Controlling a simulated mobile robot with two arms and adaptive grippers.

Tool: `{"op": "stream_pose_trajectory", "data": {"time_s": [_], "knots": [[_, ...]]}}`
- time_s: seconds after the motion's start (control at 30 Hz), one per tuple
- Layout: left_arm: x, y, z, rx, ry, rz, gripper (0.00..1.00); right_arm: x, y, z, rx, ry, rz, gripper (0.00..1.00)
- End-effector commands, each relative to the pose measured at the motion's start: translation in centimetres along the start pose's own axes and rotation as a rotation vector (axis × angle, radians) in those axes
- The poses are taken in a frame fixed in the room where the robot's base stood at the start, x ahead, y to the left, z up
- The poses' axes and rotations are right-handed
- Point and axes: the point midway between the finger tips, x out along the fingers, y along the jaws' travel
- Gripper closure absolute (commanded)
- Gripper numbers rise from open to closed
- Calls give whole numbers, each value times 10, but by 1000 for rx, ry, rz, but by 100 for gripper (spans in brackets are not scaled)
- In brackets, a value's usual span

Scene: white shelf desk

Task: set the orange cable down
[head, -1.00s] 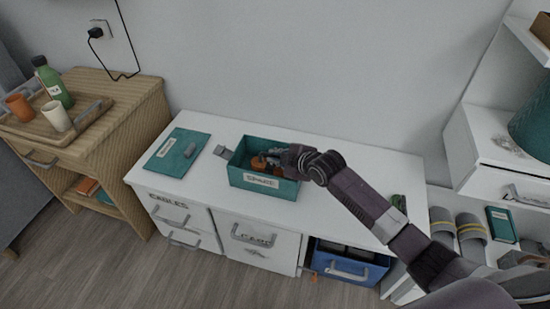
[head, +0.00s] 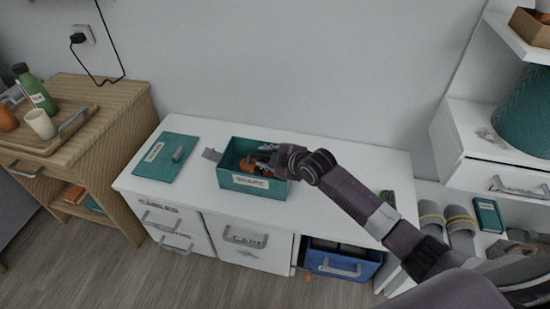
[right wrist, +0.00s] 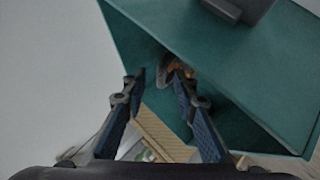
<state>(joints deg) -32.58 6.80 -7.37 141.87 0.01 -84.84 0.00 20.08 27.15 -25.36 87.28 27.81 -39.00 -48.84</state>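The orange cable (head: 247,164) lies inside the open teal box (head: 250,182), which stands on the white desk and has a label on its front. My right gripper (head: 265,158) reaches into the box from the right, beside the cable. In the right wrist view its two fingers (right wrist: 157,82) are apart. The cable (right wrist: 178,68) shows there near the tip of the right finger, with a grey part beside it; the finger hides some of it. I see no cable clamped between the fingers. My left gripper is not in view.
A wooden cabinet (head: 120,100) with a tray stands at the left. A blue bin (head: 343,262) sits under the desk. The desktop's right part (head: 350,155) is mostly clear.

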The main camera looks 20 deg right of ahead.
Motion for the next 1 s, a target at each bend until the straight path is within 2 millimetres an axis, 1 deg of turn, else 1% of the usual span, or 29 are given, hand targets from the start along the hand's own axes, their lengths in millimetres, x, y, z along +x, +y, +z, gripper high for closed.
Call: {"op": "stream_pose_trajectory", "data": {"time_s": [0.03,0.13,0.3,0.43,0.47,0.5,0.7,1.0], "knots": [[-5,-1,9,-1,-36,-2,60,-9,2,0,-1,-1,0,73],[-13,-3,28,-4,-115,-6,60,-26,1,-1,-4,-2,-2,73],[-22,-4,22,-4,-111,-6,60,-61,2,-1,-4,-2,-1,73],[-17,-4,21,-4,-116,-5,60,-86,1,-1,-4,-2,-3,73],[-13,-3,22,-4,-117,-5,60,-90,1,-1,-3,-1,-2,73],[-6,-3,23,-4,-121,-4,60,-94,0,0,-1,-2,-2,73],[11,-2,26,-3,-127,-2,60,-109,0,-1,0,-1,-2,73],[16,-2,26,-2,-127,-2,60,-112,0,-1,0,0,-1,73]]}}
